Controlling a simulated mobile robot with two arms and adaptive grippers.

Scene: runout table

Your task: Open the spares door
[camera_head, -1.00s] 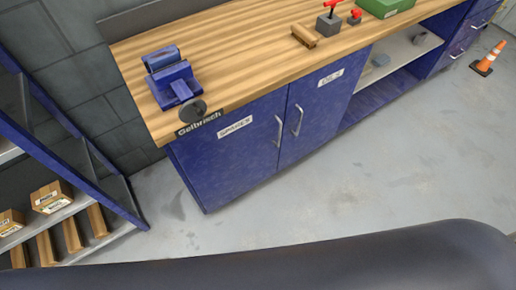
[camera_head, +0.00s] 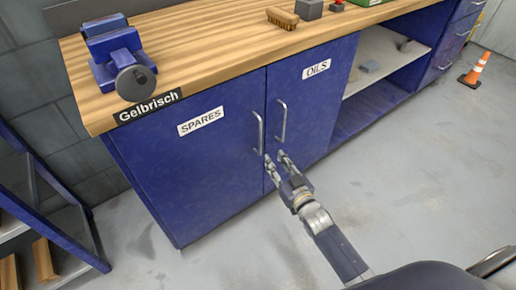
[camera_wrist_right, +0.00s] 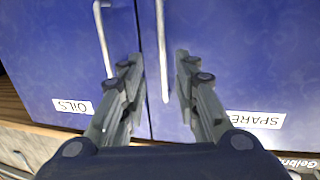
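The blue spares door (camera_head: 190,165), labelled SPARES, is shut at the left of the bench front. Its silver bar handle (camera_head: 258,133) is upright near the door's right edge. My right gripper (camera_head: 275,157) is open, with its fingertips close to the lower end of that handle. In the right wrist view, which is upside down, the spares handle (camera_wrist_right: 162,50) shows between the two spread fingers (camera_wrist_right: 155,72). I cannot tell whether they touch it. My left gripper is not in view.
The shut oils door (camera_head: 315,100) with its own handle (camera_head: 281,121) is just right of the spares handle. A blue vise (camera_head: 118,58) and a brush (camera_head: 283,18) are on the wooden benchtop. A shelf rack (camera_head: 40,215) stands at left. The floor in front is clear.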

